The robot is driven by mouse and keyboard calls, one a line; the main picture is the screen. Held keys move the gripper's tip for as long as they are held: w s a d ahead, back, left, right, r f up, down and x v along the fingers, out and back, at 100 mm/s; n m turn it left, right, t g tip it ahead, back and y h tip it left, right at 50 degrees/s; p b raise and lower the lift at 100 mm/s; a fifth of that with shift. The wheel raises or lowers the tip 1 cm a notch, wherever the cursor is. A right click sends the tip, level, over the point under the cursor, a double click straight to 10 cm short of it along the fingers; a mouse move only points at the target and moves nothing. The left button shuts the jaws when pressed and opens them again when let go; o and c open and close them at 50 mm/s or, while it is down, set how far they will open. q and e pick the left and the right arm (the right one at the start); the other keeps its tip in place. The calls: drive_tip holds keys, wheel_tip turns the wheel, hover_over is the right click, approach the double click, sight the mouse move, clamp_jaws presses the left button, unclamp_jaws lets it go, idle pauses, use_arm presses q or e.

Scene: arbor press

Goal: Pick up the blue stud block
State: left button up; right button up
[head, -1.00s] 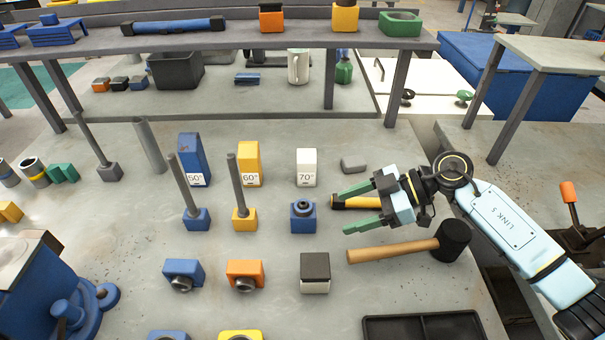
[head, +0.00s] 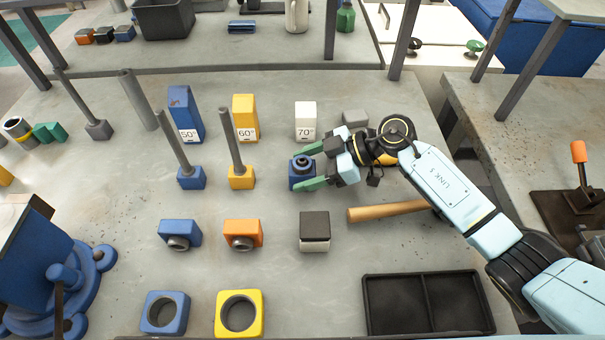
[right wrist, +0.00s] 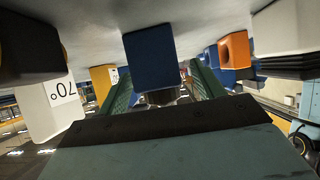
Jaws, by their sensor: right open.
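The blue stud block (head: 300,182), a small blue cube with a round dark stud on top, stands on the grey bench in the middle of the head view. My right gripper (head: 303,167) is open, with one green finger on the far side of the block and one on the near side. In the right wrist view the blue stud block (right wrist: 150,57) shows between the two green fingers, with its stud partly hidden by the gripper body. I cannot tell whether either finger touches it. My left gripper is not in view.
A white 70° block (head: 305,120) stands behind, and a dark-topped white block (head: 314,230) in front. A yellow block with a rod (head: 240,180) is to the left. A mallet handle (head: 385,212) lies under my right arm. A black tray (head: 375,325) is at the front.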

drive_tip(key=x, duration=0.3)
drive_tip(key=shift+d, duration=0.1)
clamp_jaws()
drive_tip(key=shift+w+r, duration=0.1)
drive_tip(key=shift+r, duration=0.1)
